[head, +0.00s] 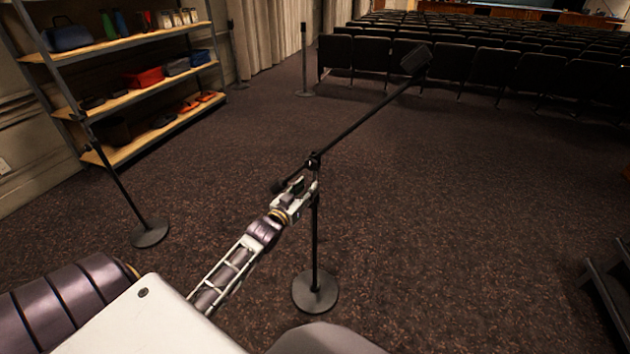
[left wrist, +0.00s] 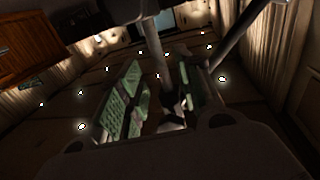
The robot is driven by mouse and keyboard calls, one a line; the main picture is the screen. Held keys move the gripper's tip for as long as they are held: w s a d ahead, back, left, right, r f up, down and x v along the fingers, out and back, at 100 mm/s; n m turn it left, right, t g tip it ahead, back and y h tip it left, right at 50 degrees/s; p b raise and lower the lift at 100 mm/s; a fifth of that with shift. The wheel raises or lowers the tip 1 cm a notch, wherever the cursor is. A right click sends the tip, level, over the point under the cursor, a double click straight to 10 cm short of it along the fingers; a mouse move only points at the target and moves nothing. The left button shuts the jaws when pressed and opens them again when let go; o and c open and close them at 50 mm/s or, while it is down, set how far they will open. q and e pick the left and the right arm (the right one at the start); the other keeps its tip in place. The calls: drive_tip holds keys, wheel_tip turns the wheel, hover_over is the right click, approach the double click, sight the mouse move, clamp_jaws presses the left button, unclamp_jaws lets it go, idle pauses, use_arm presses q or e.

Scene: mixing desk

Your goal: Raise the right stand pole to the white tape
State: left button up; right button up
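The right stand (head: 315,238) is a black microphone stand with a round base on the carpet. Its upright pole rises to a clamp, and a long boom slants up and right to a dark box-shaped head (head: 415,60). My left gripper (head: 306,186) is at the upper pole, just below the clamp. In the left wrist view, its green-padded fingers (left wrist: 163,95) are apart, with the pole (left wrist: 158,55) showing in the gap and space beside it. I cannot tell if either finger touches the pole. I cannot make out the white tape. My right gripper is not in view.
Another black stand (head: 150,234) is at the left, before a shelf (head: 130,98) with bags and boxes. A thin post (head: 304,62) stands farther back near rows of dark seats (head: 490,66). Dark steps or a frame (head: 606,290) are at the right edge. Carpet right of the stand is clear.

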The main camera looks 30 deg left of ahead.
sight(314, 181)
use_arm(q)
drive_tip(key=shift+w, duration=1.35)
drive_tip(key=shift+w+a+b, duration=0.1)
drive_tip(key=shift+w+b, duration=0.25)
drive_tip(key=shift+w, duration=1.3)
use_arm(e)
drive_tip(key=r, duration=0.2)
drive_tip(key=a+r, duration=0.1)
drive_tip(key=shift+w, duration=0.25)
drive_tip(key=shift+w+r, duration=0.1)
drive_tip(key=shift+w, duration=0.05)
use_arm(q)
clamp_jaws()
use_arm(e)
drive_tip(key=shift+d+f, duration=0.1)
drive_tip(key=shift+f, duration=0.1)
